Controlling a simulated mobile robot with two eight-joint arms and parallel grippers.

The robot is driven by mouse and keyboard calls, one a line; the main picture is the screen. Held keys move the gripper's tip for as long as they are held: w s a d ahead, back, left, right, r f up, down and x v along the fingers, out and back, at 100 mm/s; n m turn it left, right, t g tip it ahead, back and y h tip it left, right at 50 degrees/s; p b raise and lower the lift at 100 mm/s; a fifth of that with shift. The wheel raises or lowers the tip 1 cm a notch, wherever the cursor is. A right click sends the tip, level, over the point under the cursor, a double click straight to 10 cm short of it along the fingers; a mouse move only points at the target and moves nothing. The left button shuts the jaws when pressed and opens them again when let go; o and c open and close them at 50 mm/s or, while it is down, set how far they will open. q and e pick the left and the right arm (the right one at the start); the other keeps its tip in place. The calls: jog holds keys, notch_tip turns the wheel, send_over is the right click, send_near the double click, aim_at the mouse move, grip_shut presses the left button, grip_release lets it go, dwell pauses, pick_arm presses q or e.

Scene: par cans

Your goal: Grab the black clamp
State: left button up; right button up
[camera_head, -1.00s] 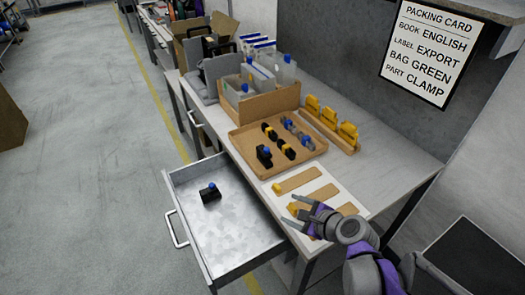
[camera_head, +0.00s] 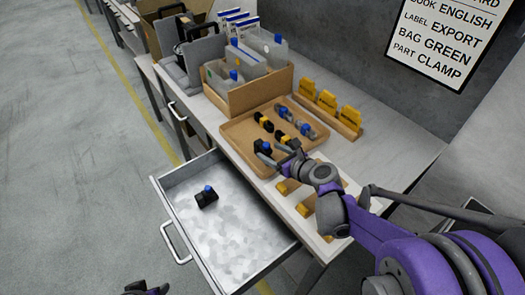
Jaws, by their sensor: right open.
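A black clamp-like part with a blue knob (camera_head: 263,146) stands in the near left corner of the brown tray (camera_head: 235,131). A similar black part with a blue knob (camera_head: 206,198) lies in the open metal drawer (camera_head: 225,240). My right gripper (camera_head: 272,154) is open at the tray's near side, its fingers close to the black part in the tray. I cannot tell whether they touch it.
The tray also holds yellow-black and grey-blue parts (camera_head: 288,126). Yellow pieces sit in a wooden rack (camera_head: 335,120) at right. A packing card (camera_head: 440,42) on the wall reads "PART CLAMP". The drawer juts out left of the bench.

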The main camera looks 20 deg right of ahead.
aim_at(263, 148)
jog(key=x, duration=0.5)
jog(key=shift+w+f, duration=0.15)
grip_shut()
